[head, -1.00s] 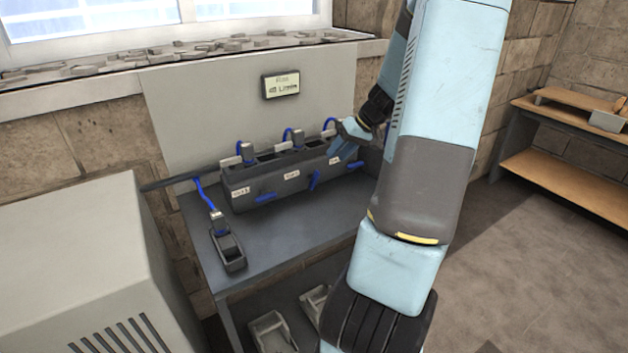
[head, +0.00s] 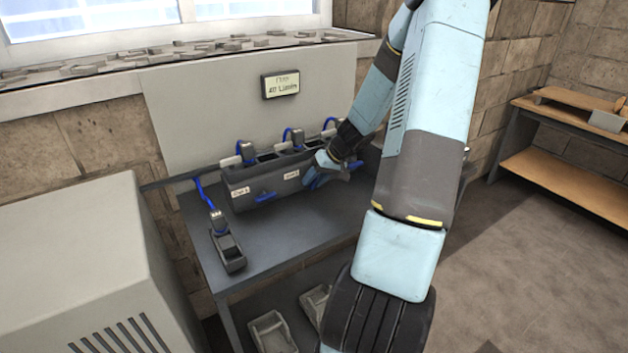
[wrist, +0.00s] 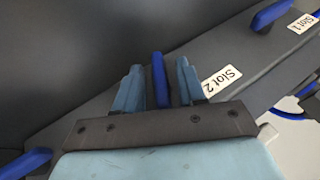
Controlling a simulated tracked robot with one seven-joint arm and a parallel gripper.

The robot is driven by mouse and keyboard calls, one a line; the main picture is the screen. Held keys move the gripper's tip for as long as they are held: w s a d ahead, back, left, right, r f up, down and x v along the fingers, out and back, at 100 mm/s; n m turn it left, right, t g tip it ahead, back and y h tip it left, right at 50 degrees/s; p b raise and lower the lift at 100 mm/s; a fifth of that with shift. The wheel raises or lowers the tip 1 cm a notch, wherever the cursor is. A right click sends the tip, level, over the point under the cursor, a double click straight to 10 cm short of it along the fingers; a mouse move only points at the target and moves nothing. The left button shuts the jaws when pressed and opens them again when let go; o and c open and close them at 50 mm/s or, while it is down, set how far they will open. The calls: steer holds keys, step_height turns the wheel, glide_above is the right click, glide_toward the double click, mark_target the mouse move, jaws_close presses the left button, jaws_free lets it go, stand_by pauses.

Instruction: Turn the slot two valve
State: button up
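The slot two valve is a blue lever handle (wrist: 160,80) beside the white "Slot 2" label (wrist: 222,80) on the front of the dark slot block (head: 238,205). In the wrist view my gripper (wrist: 158,88) is open, one light-blue finger on each side of this handle. A narrow gap shows on both sides, so the fingers look apart from it. In the head view my gripper (head: 322,168) is at the block's front, just right of the slot two label (head: 291,174), and largely covers the handle.
The slot one valve handle (head: 265,196) is to the left in the head view. Another blue handle (wrist: 30,162) is at the wrist view's lower left. A small dark holder with a blue cable (head: 229,252) stands on the table (head: 275,235). A small sign (head: 281,85) hangs above.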

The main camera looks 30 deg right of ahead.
jaws_close()
stand_by(0.4)
steer(key=shift+f+y, duration=0.1)
steer(key=shift+y, duration=0.3)
steer(key=shift+d+m+y, duration=0.15)
steer(key=shift+m+y, duration=0.15)
steer(key=shift+y, duration=0.6)
steer(key=y, duration=0.3)
steer(key=shift+f+m+t, duration=0.1)
steer(key=shift+m+t, duration=0.2)
steer(key=shift+m, duration=0.1)
steer(key=m+y, duration=0.1)
steer(key=y, duration=0.1)
steer(key=t+y, duration=0.1)
steer(key=y, duration=0.2)
steer(key=shift+s+f+m+y, duration=0.1)
steer(key=shift+f+m+y, duration=0.05)
steer(key=shift+m+y, duration=0.2)
steer(key=shift+m, duration=0.25)
